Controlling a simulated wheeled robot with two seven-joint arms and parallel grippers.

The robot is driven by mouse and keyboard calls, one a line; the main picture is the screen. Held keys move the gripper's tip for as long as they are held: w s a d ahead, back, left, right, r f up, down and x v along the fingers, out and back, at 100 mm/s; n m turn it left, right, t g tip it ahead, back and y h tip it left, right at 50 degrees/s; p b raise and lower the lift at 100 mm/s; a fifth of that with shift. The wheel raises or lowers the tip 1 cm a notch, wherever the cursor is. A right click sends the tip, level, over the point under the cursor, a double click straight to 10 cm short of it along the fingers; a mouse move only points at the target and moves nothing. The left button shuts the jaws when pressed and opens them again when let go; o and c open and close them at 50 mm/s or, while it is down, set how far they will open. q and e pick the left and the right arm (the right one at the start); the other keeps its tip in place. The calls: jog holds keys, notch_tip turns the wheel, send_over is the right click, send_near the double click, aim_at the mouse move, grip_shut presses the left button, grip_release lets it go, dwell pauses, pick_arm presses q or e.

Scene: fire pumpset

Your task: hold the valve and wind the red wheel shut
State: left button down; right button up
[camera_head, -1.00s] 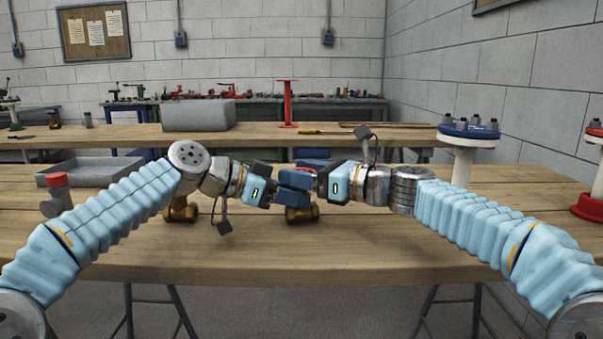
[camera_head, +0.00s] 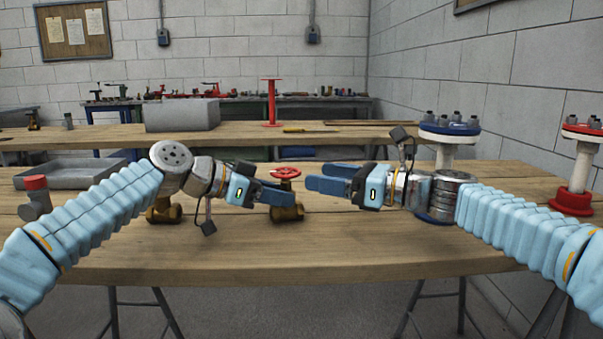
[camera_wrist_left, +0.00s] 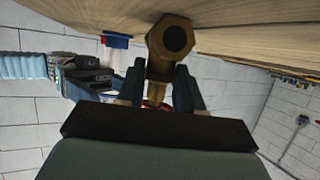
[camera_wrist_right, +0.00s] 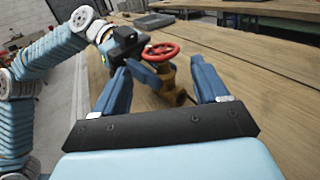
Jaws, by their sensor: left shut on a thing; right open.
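The brass valve (camera_head: 287,213) stands on the near workbench, its red wheel (camera_head: 286,172) on top. My left gripper (camera_head: 280,196) is shut on the valve's body from the left, below the wheel. In the left wrist view the brass body (camera_wrist_left: 172,42) shows between the two fingers. My right gripper (camera_head: 318,177) is open and empty, to the right of the wheel and apart from it. In the right wrist view the red wheel (camera_wrist_right: 160,51) and the brass body (camera_wrist_right: 172,90) lie ahead between its spread fingers.
Another brass valve (camera_head: 163,213) stands partly hidden behind my left arm. A grey tray (camera_head: 72,168) and a red-capped grey fitting (camera_head: 36,198) are at left. A blue-flanged pipe stand (camera_head: 450,132) is behind my right arm; a red-flanged one (camera_head: 580,165) stands far right. The bench front is clear.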

jog(key=v, duration=0.3)
pick_arm(q)
jog(key=c, duration=0.6)
grip_release()
jog(key=shift+c, duration=0.2)
jog(key=shift+a, duration=0.1)
